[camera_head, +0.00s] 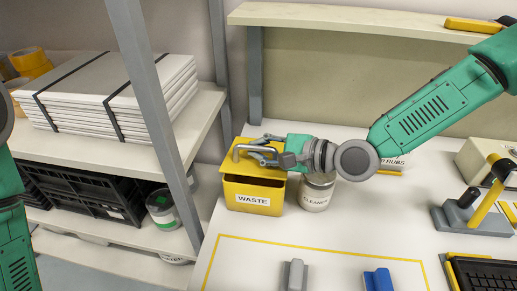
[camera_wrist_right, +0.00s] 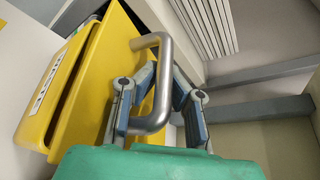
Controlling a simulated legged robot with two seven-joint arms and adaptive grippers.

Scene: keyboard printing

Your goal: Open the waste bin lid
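The yellow waste bin (camera_head: 254,198), labelled WASTE, stands at the left end of the white table. Its yellow lid (camera_wrist_right: 98,82) has a grey metal bar handle (camera_wrist_right: 160,80), which also shows in the head view (camera_head: 238,151). A dark gap shows between the lid's front edge and the bin body. My right gripper (camera_wrist_right: 165,76) has one finger on each side of the handle bar, with the fingertips closed in on it; it also shows in the head view (camera_head: 262,150). My left gripper is out of view; only part of my left arm shows at the left edge.
A cleaner can (camera_head: 315,193) stands just right of the bin, under my right wrist. A grey shelf post (camera_head: 160,110) rises to the left, beside shelves with stacked panels (camera_head: 105,92) and black crates (camera_head: 85,190). Blue (camera_head: 378,280) and grey blocks (camera_head: 295,275) lie near the front.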

